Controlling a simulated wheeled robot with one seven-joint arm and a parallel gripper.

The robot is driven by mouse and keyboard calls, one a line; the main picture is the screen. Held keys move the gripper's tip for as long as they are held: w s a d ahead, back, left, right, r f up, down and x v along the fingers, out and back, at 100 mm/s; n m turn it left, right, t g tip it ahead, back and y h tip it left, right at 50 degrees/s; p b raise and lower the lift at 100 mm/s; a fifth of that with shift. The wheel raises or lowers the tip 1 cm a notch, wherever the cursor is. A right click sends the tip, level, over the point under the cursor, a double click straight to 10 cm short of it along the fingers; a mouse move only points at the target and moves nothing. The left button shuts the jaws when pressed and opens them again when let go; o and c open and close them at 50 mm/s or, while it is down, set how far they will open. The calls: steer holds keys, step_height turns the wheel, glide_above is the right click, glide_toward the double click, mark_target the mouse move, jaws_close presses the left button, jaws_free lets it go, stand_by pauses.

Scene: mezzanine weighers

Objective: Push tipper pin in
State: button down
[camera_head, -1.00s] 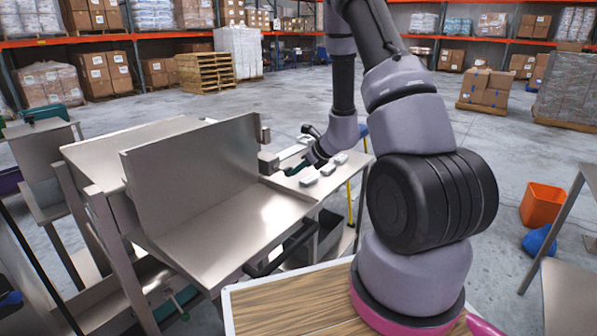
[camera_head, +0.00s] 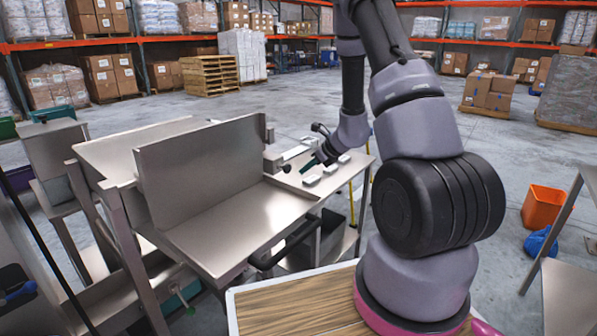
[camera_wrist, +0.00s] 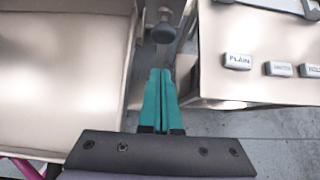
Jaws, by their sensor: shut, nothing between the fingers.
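The tipper is a bare steel tray with an upright back plate (camera_head: 205,160), left of my arm in the head view. In the wrist view its pale surface (camera_wrist: 65,75) fills the left side. A pin with a dark round knob (camera_wrist: 164,33) stands beside the tray edge, straight ahead of my fingertips and apart from them. How deep the pin sits cannot be told. My gripper (camera_wrist: 161,73) has teal fingers, shut together and empty, over the gap between tray and side table. My gripper (camera_head: 309,165) is small and partly hidden by my wrist in the head view.
Blocks lie on the side table, right of the gap; one reads PLAIN (camera_wrist: 238,61). A black handle (camera_head: 285,250) juts below the tipper's front edge. An orange bin (camera_head: 546,212) and a blue bag (camera_head: 538,243) are on the floor at right. Open floor lies behind.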

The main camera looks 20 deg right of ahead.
steer(key=v, duration=0.8)
steer(key=shift+d+r, duration=0.15)
steer(key=shift+r, duration=0.05)
steer(key=shift+s, duration=0.1)
steer(key=s+a+r+n+g+y, duration=0.1)
steer(key=s+a+r+n, duration=0.4)
steer(key=r+n, duration=0.3)
steer(key=s+a+r+n+g+y, duration=0.1)
steer(key=s+a+r+n, duration=0.45)
steer(key=r, duration=0.55)
steer(key=s+d+r+n+t+h, duration=0.1)
steer(key=s+r+n+h, duration=0.1)
steer(key=s+r+n, duration=0.2)
steer(key=s+d+r+n+h, duration=0.1)
steer(key=s+r+n+h, duration=0.2)
steer(key=s, duration=0.7)
steer(key=r+n, duration=0.2)
steer(key=n, duration=0.2)
steer(key=shift+d+t, duration=0.2)
steer(key=shift+t, duration=0.2)
steer(key=shift+s+n, duration=0.1)
steer(key=shift+n, duration=0.15)
